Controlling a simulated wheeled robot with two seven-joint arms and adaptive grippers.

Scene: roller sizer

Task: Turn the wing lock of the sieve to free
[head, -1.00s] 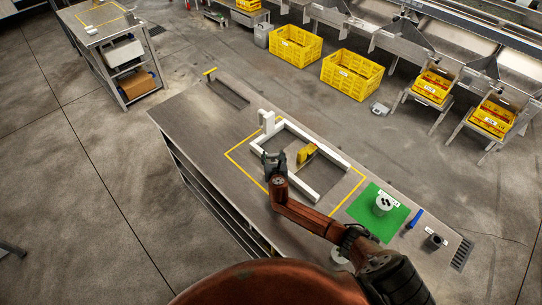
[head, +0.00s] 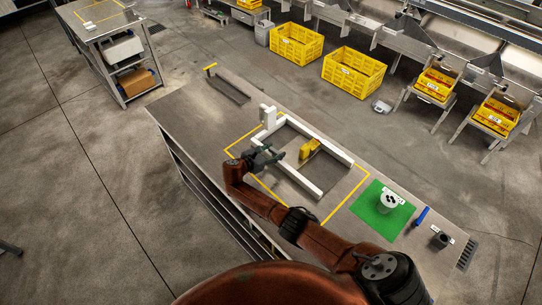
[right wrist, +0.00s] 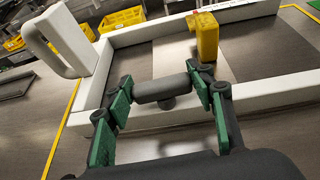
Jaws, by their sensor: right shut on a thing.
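The sieve is a white rectangular frame (head: 338,153) lying on the bench, with a white upright handle (head: 268,115) at its far left corner. The frame (right wrist: 262,93) and the handle (right wrist: 62,40) also show in the right wrist view. My right gripper (head: 270,157) is over the near left side of the frame. In the right wrist view, its green-sided fingers (right wrist: 162,88) are shut on a dark grey crossbar with a short round stub, apparently the wing lock (right wrist: 160,89). The wing lock is hidden in the head view. My left gripper is out of view.
A yellow block (head: 309,148) sits at the frame, to the right of my gripper. A green mat (head: 373,222) with a white round container (head: 388,202) lies to the right. A blue-handled tool (head: 421,217) and a dark cup (head: 440,240) are beyond it.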

